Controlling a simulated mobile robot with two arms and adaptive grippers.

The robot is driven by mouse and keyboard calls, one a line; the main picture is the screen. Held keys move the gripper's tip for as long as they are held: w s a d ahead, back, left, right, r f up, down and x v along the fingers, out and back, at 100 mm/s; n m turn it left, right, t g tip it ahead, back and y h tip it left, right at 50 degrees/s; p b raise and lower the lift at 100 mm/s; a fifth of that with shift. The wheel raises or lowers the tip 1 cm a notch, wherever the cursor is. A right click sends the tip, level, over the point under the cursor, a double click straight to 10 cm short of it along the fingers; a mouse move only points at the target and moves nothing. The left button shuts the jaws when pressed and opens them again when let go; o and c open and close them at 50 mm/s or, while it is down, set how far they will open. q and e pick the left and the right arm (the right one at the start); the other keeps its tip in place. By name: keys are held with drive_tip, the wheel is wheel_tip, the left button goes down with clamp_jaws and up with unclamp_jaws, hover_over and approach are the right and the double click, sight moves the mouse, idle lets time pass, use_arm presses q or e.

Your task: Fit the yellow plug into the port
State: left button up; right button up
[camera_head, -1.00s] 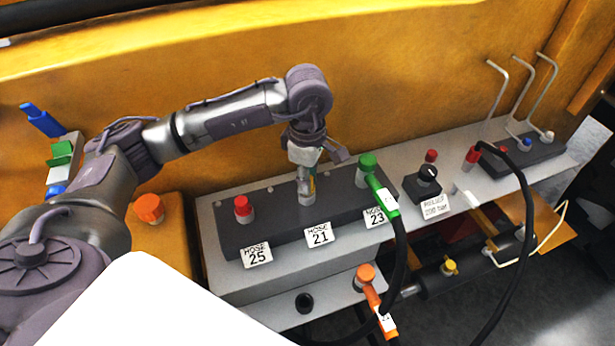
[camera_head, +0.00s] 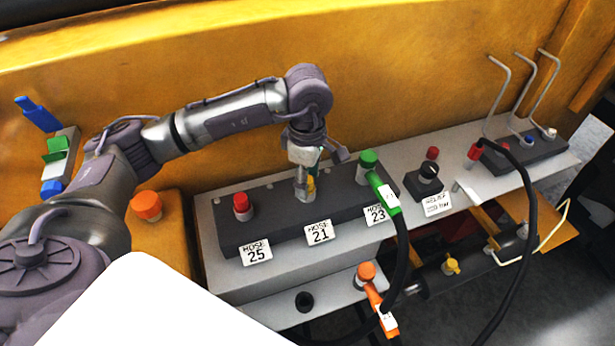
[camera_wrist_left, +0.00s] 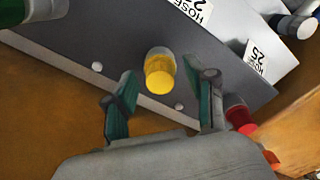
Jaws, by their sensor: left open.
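The yellow plug (camera_head: 311,184) stands in a grey collar on the dark block, behind the HOSE 21 label (camera_head: 319,233). The left wrist view shows its round yellow end (camera_wrist_left: 160,76) and the collar around its far side. My left gripper (camera_head: 305,172) is over it, pointing down. In the left wrist view its two green-padded fingers (camera_wrist_left: 166,90) are spread, one on each side of the plug, with gaps between. The port itself is hidden under the plug and collar, so I cannot tell how deep the plug sits. My right gripper is not in view.
A red cap (camera_head: 241,205) stands at HOSE 25, left of my gripper. A green connector (camera_head: 380,188) with a black hose stands close on the right at HOSE 23. A black relief knob (camera_head: 429,172) is farther right. An orange connector (camera_head: 369,285) hangs on the lower ledge.

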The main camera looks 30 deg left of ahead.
use_arm(q)
wheel_tip(320, 180, up, 12)
idle(0.4)
drive_tip(key=shift+f, duration=0.15)
idle(0.3)
